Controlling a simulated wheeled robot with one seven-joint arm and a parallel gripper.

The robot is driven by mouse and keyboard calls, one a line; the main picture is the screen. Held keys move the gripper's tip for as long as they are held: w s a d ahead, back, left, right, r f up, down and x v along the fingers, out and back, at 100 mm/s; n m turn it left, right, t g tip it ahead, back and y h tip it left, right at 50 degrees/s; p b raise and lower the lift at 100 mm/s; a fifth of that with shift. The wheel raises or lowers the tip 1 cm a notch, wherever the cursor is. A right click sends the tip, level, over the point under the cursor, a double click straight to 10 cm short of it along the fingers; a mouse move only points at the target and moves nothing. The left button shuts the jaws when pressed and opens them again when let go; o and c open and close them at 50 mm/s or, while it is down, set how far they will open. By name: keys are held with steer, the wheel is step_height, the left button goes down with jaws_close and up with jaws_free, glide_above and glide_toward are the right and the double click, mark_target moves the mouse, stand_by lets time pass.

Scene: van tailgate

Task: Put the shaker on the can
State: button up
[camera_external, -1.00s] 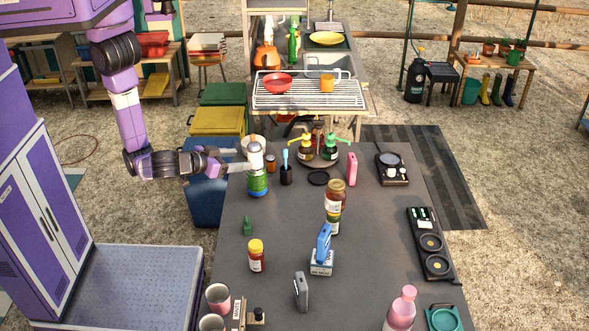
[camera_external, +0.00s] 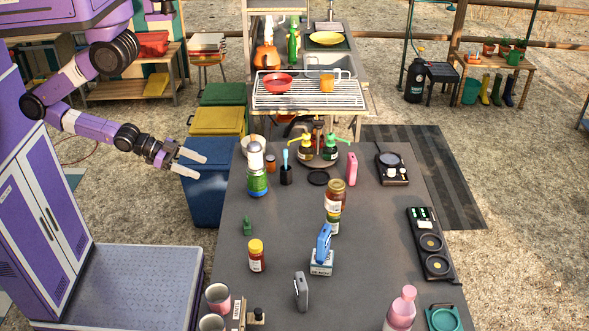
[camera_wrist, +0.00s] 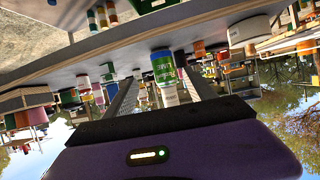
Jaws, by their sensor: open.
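The shaker (camera_external: 255,156), pale with a grey domed cap, stands upright on top of the can (camera_external: 257,184), which has a green, white and blue label. The can stands near the left edge of the dark table. My gripper (camera_external: 202,168) is open and empty, left of the table edge and apart from both. In the wrist view, which is upside down, the can (camera_wrist: 163,67) and the shaker (camera_wrist: 170,96) appear in line between the open fingers, some way off.
The dark table (camera_external: 290,228) holds an orange-brown jar (camera_external: 257,256), a black cup (camera_external: 286,175) and a stacked pair of jars (camera_external: 334,204) near the can. A blue bin (camera_external: 205,195) stands below my gripper. The space between gripper and can is clear.

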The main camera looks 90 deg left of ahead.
steer(key=s+a+r+n+t+y, duration=0.1)
steer(key=s+a+r, duration=0.2)
steer(key=r, duration=0.3)
steer(key=shift+s+t, duration=0.25)
steer(key=shift+t, duration=0.15)
